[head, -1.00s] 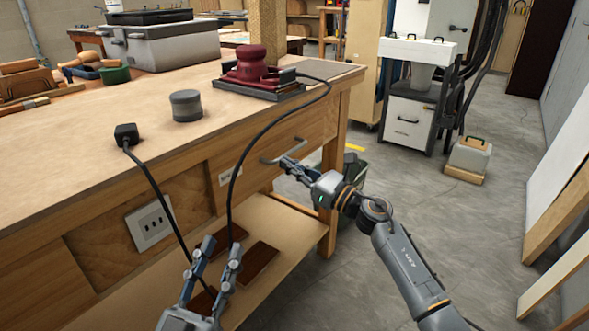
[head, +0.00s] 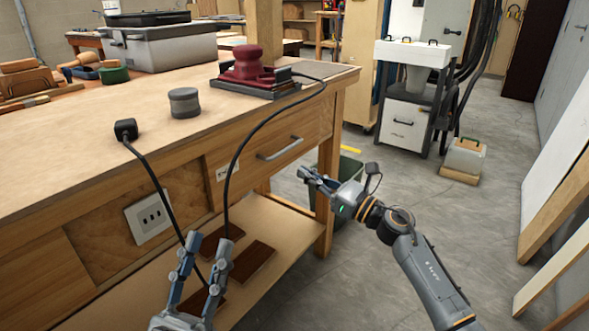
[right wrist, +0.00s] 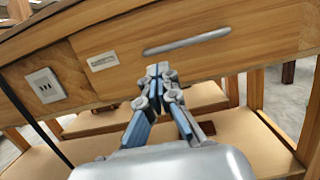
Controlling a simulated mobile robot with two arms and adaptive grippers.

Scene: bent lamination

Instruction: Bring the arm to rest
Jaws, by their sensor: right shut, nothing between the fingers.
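My right gripper (head: 309,174) is shut and empty in the head view, in the air in front of the right end of the workbench (head: 60,195). It is apart from the bench's drawer handle (head: 280,148). In the right wrist view its fingertips (right wrist: 158,72) meet just below the handle (right wrist: 187,41) as seen there. My left gripper (head: 208,243) is at the bottom of the head view, in front of the lower shelf, with its fingers apart and nothing seen between them. The drawer looks closed.
A red sander (head: 253,68) and a grey cylinder (head: 184,103) stand on the bench top. A black cable runs from the sander down past my left gripper; a plug (head: 126,129) lies near the edge. A green bin (head: 347,175) stands behind my right gripper.

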